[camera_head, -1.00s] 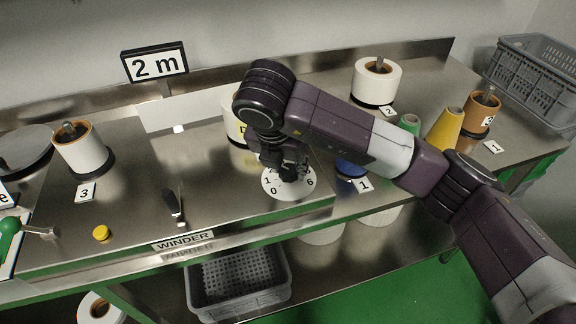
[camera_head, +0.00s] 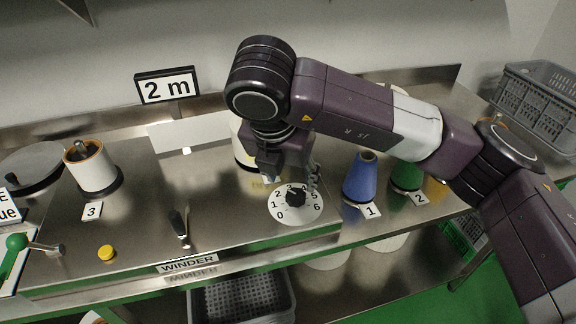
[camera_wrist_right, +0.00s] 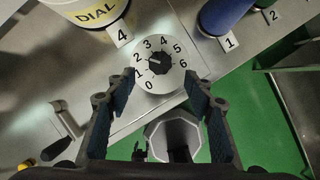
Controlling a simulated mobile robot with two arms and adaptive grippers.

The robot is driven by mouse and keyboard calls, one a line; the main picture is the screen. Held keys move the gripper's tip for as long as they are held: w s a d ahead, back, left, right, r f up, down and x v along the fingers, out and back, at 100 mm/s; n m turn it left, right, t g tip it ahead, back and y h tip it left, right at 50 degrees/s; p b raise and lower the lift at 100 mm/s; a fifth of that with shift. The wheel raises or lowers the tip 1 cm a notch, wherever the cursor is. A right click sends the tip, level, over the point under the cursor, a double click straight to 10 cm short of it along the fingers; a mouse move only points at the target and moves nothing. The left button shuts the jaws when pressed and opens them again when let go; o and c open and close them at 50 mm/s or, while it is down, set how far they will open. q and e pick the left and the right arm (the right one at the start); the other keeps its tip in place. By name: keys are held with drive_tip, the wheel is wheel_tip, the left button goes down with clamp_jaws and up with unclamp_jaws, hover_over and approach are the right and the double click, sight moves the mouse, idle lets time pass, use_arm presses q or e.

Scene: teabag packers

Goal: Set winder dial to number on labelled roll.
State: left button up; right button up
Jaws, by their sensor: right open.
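The winder dial (camera_head: 283,214) is a white disc numbered 0 to 6 on the steel bench, with a black knob (camera_head: 296,197) at its centre. The knob also shows in the right wrist view (camera_wrist_right: 160,64), with a small pale mark on its left side; the exact setting is hard to read. My right gripper (camera_wrist_right: 160,80) is open and empty above the dial, a finger on each side; the knob is not held. The labelled roll (camera_wrist_right: 92,14) has a yellow label reading "DIAL"; the rest is cut off. My arm mostly hides it in the head view. My left gripper is not in view.
A card "4" (camera_wrist_right: 118,32) stands by the labelled roll. A blue cone (camera_head: 361,180) and green cone (camera_head: 406,176) stand right of the dial. A white roll (camera_head: 92,168), dark-handled tool (camera_head: 180,228) and yellow button (camera_head: 106,253) are left. A "2 m" sign (camera_head: 167,88) stands behind.

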drive_tip(key=shift+v, duration=1.95)
